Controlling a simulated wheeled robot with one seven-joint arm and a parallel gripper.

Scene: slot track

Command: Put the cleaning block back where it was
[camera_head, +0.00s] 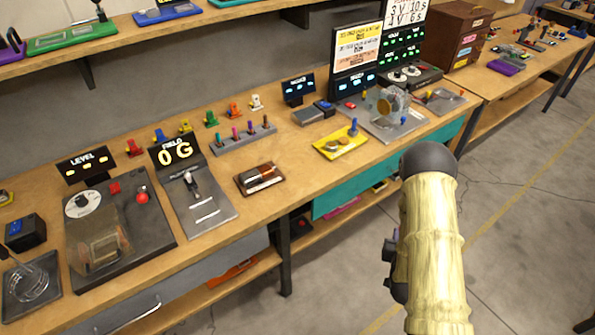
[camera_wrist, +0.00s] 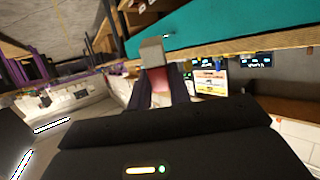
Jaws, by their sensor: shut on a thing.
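In the wrist view my gripper (camera_wrist: 160,88) is shut on a small block (camera_wrist: 152,53), which I take to be the cleaning block. Its far end is pale grey, and a pinkish part shows between the two dark fingers. The block is held in the air, apart from the bench as far as I can see. In the head view my arm reaches up at the right, in front of the bench, and the block is hidden there. I cannot tell from these frames which spot the block came from.
The long wooden bench (camera_head: 225,240) holds a brown tray (camera_head: 262,188) with small items, a yellow tray (camera_head: 335,150), a grey peg rack (camera_head: 245,138), a FIELD device (camera_head: 180,150) and a LEVEL device (camera_head: 125,215). A teal panel (camera_head: 400,160) hangs below.

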